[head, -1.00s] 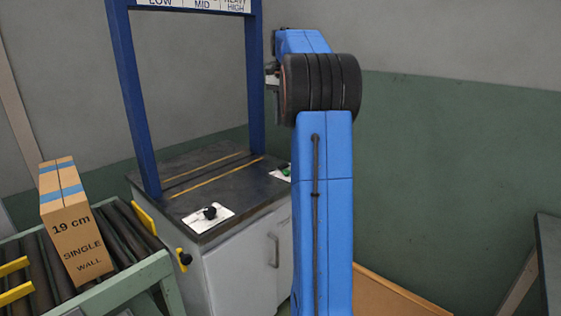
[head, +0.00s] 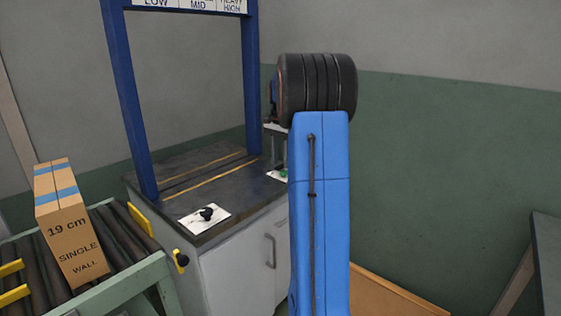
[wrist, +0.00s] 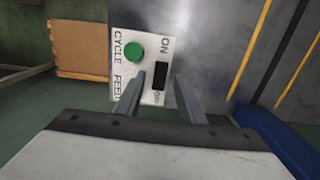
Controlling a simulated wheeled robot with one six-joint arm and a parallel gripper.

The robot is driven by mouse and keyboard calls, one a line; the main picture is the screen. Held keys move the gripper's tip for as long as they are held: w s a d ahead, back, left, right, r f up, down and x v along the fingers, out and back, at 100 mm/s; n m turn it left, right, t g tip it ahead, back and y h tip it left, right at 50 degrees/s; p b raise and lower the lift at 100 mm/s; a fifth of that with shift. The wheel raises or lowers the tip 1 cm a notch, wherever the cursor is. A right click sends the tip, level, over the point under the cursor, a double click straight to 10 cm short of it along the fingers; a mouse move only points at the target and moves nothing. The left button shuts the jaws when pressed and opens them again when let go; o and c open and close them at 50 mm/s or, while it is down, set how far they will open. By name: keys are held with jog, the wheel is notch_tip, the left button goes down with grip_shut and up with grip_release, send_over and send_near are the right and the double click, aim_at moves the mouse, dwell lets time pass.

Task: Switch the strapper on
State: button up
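The strapper (head: 205,190) is a dark-topped machine with a blue arch and pale cabinet. At its right edge is a white control plate, with a green button (head: 284,173) showing beside my arm. In the wrist view the plate (wrist: 148,38) bears the green button (wrist: 135,52), marked CYCLE FEED, and a black rocker switch (wrist: 163,76), marked ON at one end and apparently OFF at the other. My gripper (wrist: 162,80) is open and empty, its fingers on either side of the switch. I cannot tell whether they touch the plate.
A white plate with a black knob (head: 207,214) is at the strapper's front. A taped cardboard box (head: 70,225) stands on the roller conveyor (head: 135,283) at left. A brown board (head: 395,295) lies low at right, near a dark surface (head: 548,255).

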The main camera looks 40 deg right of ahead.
jog(key=shift+f, duration=0.4)
grip_shut()
jog(key=shift+a+h, duration=0.35)
jog(key=shift+h, duration=0.25)
jog(key=shift+a+h, duration=0.1)
jog(key=shift+h, duration=0.8)
